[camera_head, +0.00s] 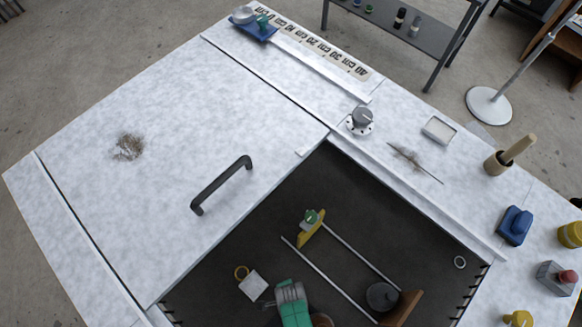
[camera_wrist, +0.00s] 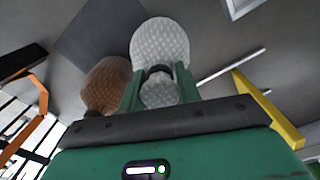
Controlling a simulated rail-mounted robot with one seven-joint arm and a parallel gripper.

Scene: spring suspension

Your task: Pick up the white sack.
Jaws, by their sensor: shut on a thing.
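The white sack (camera_wrist: 160,42) is pale and dimpled, pinched at a dark neck between the green fingers of my gripper (camera_wrist: 160,78) in the wrist view. It bulges both above and below the neck. My gripper is shut on it. In the head view my green gripper shows at the bottom edge, inside the dark sunken bay (camera_head: 262,235), and I cannot make out the sack there. A brown sack (camera_wrist: 105,84) is close to the left of the white one in the wrist view.
A yellow bracket (camera_head: 312,237) with rods is to the right of my gripper, and a pale block (camera_head: 253,285) with a gold ring is to its left. A dark round weight (camera_head: 382,296) lies further right. A panel with a black handle (camera_head: 221,184) covers the left.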

